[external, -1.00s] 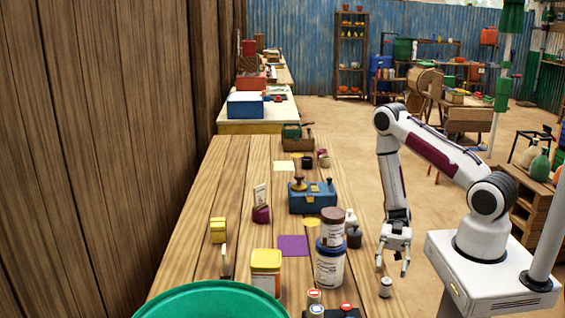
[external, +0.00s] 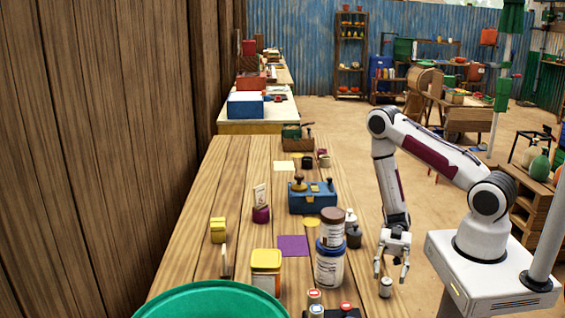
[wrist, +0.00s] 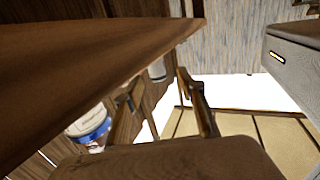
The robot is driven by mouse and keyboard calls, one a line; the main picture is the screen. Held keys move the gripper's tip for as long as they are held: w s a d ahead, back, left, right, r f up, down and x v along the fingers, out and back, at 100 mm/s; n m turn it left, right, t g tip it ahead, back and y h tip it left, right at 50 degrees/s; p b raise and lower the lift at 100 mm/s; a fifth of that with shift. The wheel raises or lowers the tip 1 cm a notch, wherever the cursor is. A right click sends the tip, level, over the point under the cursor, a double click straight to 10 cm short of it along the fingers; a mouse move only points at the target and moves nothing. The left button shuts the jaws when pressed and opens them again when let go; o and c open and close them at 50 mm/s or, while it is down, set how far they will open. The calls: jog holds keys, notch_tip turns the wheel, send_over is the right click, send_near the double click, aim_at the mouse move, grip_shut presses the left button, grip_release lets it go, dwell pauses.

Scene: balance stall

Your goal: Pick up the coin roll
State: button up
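A small pale grey cylinder (external: 385,287), which looks like the coin roll, stands upright near the right edge of the wooden table. It also shows in the wrist view (wrist: 157,71), partly hidden at its base. My gripper (external: 391,286) points down at the cylinder with its fingers apart. One finger is at the cylinder's left and the other is to its right, with a clear gap on the right side. In the wrist view my gripper (wrist: 160,100) is open, and the cylinder appears between and beyond the fingertips. I cannot tell whether either finger touches it.
Stacked tubs (external: 330,262) stand left of my gripper, with a dark weight (external: 354,237) behind them. Red- and blue-topped small items (external: 315,296) are at the front. A yellow-lidded tub (external: 266,265) and green basin (external: 212,303) lie farther left.

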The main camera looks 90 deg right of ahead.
aim_at(386, 284)
jog(key=shift+x, duration=2.6)
jog(key=shift+w+d+f, duration=0.1)
jog(key=shift+w, duration=0.1)
grip_shut()
